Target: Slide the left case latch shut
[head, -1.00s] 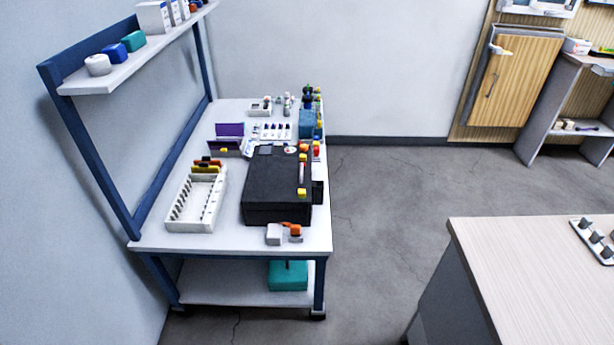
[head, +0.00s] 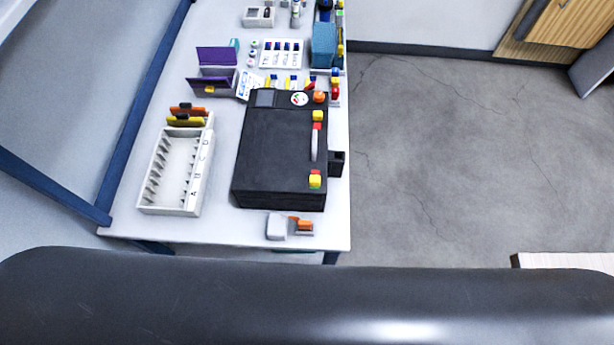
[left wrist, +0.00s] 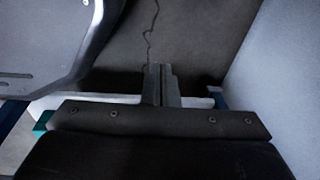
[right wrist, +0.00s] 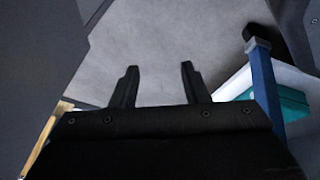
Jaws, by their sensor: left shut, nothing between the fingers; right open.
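The black case (head: 275,165) lies closed on the white table in the head view. Two latches with yellow and red parts, a far one (head: 317,117) and a near one (head: 315,181), sit along its right side, with a grey handle (head: 314,143) between them. I cannot tell whether either latch is slid shut. My left gripper (left wrist: 159,68) is shut and empty over the floor in the left wrist view. My right gripper (right wrist: 158,68) is open and empty, pointing at the floor. Neither gripper shows in the head view; both are apart from the case.
A white slotted rack (head: 176,177) stands left of the case. A white block (head: 277,226) and an orange-topped piece (head: 302,226) lie by the table's near edge. A purple open box (head: 216,62) stands behind. A blue table leg (right wrist: 263,85) is close right of my right gripper.

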